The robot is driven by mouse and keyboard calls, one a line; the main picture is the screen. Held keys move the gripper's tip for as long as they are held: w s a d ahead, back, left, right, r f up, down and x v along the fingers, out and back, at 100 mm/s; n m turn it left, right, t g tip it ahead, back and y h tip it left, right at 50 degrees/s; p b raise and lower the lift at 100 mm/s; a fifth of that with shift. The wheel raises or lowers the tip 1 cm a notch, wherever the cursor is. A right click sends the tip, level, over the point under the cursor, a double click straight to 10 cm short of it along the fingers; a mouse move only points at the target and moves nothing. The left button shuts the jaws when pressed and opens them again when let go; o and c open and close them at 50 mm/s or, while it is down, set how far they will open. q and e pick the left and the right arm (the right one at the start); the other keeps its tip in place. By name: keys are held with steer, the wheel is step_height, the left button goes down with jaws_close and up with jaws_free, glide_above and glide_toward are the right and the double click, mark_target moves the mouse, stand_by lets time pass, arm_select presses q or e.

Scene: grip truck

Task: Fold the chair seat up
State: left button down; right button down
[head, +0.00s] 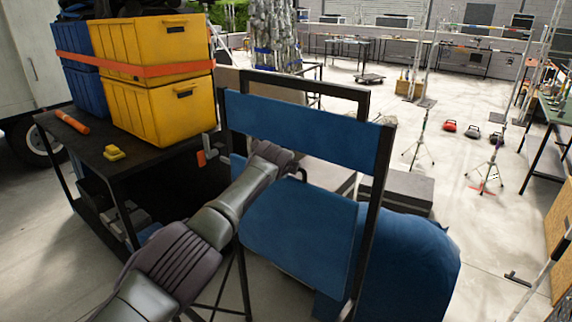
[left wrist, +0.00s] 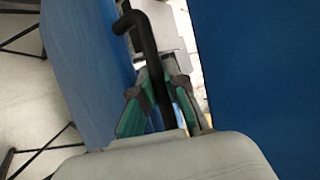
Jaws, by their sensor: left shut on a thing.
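The chair has a black frame, a blue back panel (head: 300,125) and a blue seat (head: 300,230). My left arm reaches across to the chair, below the back panel. In the left wrist view my left gripper (left wrist: 158,90) is shut on a black bent bar (left wrist: 147,40), between two blue surfaces. Its fingers are mostly hidden in the head view by my wrist. I cannot tell which part of the chair the bar belongs to. My right gripper is out of view.
A black cart (head: 75,150) with yellow crates (head: 175,110) stands close left of the chair. Dark grey boxes (head: 400,187) lie behind the chair. Light stands (head: 424,135) and a table (head: 545,125) are at the right. Open floor (head: 460,215) lies between.

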arm_select(q)
steer(key=c, duration=1.3)
jaws_free()
steer(key=shift+w+d+r, duration=0.15)
steer(key=shift+r, duration=0.1)
steer(key=shift+o, duration=0.6)
steer(key=shift+w+d+f, duration=0.15)
steer(key=shift+w+f, duration=0.05)
steer(key=shift+f, duration=0.05)
steer(key=shift+s+r, duration=0.1)
steer(key=shift+s, duration=0.1)
steer(key=shift+s+r, duration=0.1)
